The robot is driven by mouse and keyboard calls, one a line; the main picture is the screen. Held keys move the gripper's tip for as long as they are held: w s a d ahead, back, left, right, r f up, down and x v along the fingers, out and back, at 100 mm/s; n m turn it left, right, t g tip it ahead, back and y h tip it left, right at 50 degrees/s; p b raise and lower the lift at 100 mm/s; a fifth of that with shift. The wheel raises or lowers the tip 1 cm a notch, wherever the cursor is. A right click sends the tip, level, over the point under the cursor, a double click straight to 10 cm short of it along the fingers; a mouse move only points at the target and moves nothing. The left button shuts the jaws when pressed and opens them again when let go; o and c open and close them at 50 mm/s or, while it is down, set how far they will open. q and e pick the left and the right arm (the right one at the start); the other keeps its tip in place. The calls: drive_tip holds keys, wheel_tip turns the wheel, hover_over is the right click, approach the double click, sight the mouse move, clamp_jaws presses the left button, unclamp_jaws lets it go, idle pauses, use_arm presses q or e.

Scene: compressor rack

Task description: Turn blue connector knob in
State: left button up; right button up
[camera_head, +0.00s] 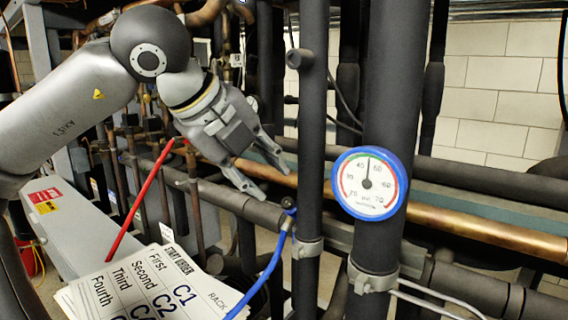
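The fingertips are just above and left of the knob in the picture; I cannot tell the gap in depth. My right gripper is not in view.
A blue-rimmed gauge (368,184) is on a thick dark vertical pipe (392,110). A copper pipe (470,230) runs across behind. Printed order cards (150,285) and a red rod (140,205) are at lower left. Pipes crowd both sides of the knob.

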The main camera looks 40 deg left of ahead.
sight(285, 203)
use_arm(q)
drive_tip(key=x, duration=0.8)
drive_tip(key=shift+s+d, duration=0.1)
drive_tip(key=shift+w+f, duration=0.3)
drive_tip(key=shift+n, duration=0.7)
drive_tip(key=shift+f+n+b, duration=0.3)
drive_tip(key=shift+n+b, duration=0.1)
drive_tip(key=shift+b, duration=0.55)
drive_tip(key=shift+s+r+n+b, duration=0.1)
drive_tip(key=shift+r+n+b, duration=0.3)
drive_tip(key=shift+n, duration=0.3)
drive_tip(key=shift+f, duration=0.1)
